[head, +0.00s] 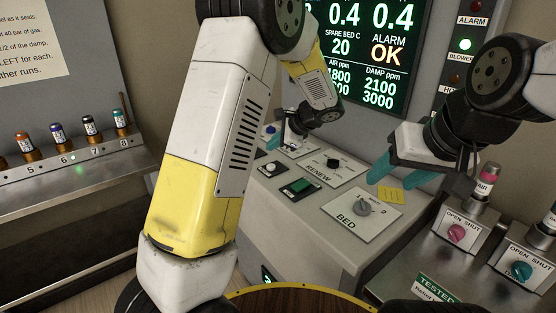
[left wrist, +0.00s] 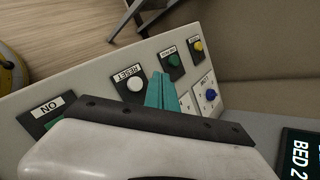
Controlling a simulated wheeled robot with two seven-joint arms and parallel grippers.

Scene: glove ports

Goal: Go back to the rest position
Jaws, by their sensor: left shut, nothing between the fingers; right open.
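My left gripper (head: 281,138) is at the far side of the sloped control console (head: 310,225), over its far left part. Its teal fingers are shut together with nothing between them, as the left wrist view shows (left wrist: 159,78). There they are in front of the panel between the white button (left wrist: 135,84) and the blue knob (left wrist: 211,94); I cannot tell whether they touch it. My right gripper (head: 392,180) is open and empty above the right part of the console, its two teal fingers apart, near a yellow note (head: 390,195).
The console carries the BED knob (head: 363,208), the RENEW knob (head: 332,162) and a green button (head: 300,186). A display (head: 375,50) reads ALARM OK. Pink (head: 457,232) and teal (head: 521,271) valve knobs are at right. Several capped vials (head: 57,133) stand on the left shelf.

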